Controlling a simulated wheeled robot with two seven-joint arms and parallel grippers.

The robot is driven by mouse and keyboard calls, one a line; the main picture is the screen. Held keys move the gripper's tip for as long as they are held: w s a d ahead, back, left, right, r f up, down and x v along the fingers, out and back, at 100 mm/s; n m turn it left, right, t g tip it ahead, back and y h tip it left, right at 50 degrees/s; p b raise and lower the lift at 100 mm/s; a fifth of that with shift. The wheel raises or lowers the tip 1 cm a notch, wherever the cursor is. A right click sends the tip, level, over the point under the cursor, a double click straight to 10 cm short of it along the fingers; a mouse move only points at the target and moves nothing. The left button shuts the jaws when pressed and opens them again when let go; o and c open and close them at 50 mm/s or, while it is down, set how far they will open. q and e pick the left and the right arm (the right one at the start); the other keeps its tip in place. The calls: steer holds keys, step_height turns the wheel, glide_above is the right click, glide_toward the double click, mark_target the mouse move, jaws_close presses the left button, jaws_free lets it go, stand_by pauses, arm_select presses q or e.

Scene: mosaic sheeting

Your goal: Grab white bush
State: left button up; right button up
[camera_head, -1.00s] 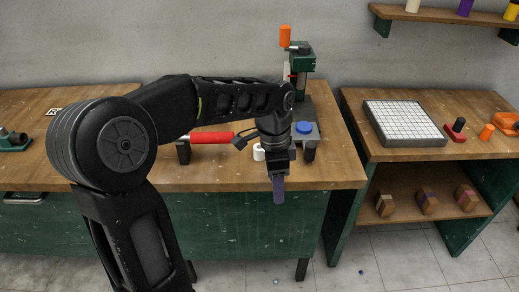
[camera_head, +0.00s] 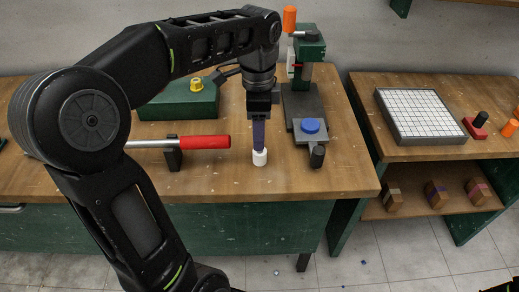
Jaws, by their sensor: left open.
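The white bush (camera_head: 260,158) is a small white cylinder standing upright on the wooden bench top (camera_head: 215,185), near its front edge. My left gripper (camera_head: 259,146) points straight down over it, with its bluish fingers reaching the top of the bush. The jaws are open. I cannot tell whether the fingers are around the bush or only just above it. My right gripper is not in view.
A red-handled tool (camera_head: 204,142) on a black stand is left of the bush. A green press (camera_head: 308,75) with a blue disc (camera_head: 311,126) is on the right. A green box with a yellow knob (camera_head: 196,85) is behind. A gridded white board (camera_head: 414,114) lies on the right bench.

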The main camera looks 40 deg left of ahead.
mark_target(260, 156)
arm_select(q)
steer(key=shift+f, duration=1.3)
steer(key=shift+w+d+f+p, duration=0.1)
steer(key=shift+f+p, duration=0.1)
steer(key=shift+f, duration=1.15)
steer(key=shift+w+f+p, duration=0.1)
steer(key=shift+f+p, duration=0.1)
steer(key=shift+f, duration=1.1)
steer(key=shift+c, duration=0.6)
jaws_close()
